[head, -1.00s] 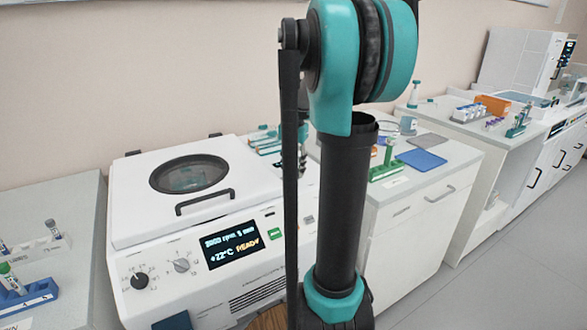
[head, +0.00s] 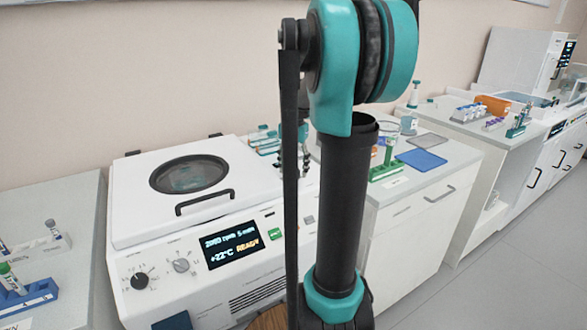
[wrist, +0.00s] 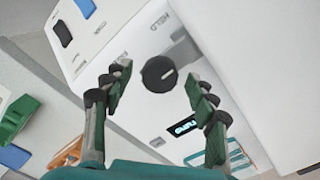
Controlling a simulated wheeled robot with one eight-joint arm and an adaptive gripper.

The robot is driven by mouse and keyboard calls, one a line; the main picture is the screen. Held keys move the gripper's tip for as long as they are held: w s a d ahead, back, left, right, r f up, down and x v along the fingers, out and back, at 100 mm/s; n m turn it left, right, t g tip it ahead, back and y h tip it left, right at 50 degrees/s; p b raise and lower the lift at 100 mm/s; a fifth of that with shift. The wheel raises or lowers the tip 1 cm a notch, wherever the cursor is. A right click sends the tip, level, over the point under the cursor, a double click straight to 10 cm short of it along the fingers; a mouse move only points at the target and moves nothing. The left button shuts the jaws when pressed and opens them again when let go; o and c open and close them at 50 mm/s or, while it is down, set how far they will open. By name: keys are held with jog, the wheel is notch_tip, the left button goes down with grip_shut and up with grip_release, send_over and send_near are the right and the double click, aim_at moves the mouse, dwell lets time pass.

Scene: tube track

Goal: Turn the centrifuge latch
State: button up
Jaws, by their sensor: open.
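The centrifuge (head: 140,225) is a white box with its lid down, a round window and a black handle (head: 205,199). In the wrist view, a dark round knob (wrist: 159,73) with a short white mark sits on a white panel, near a label that seems to read HELD. I take it for the latch, which I cannot make out in the head view. My gripper (wrist: 156,80) is open, its fingertips either side of the knob with gaps on both sides. In the head view my arm mostly hides it.
Two dials (head: 140,281) are on the centrifuge's front left. A blue tube rack (head: 30,298) stands on the left bench. The right bench holds a green rack (head: 386,170) and a blue mat (head: 421,160). In the wrist view a white box side fills the right.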

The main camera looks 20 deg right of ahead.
aim_at(293, 170)
notch_tip(293, 170, up, 12)
dwell(0.5)
jog(key=shift+f, duration=0.1)
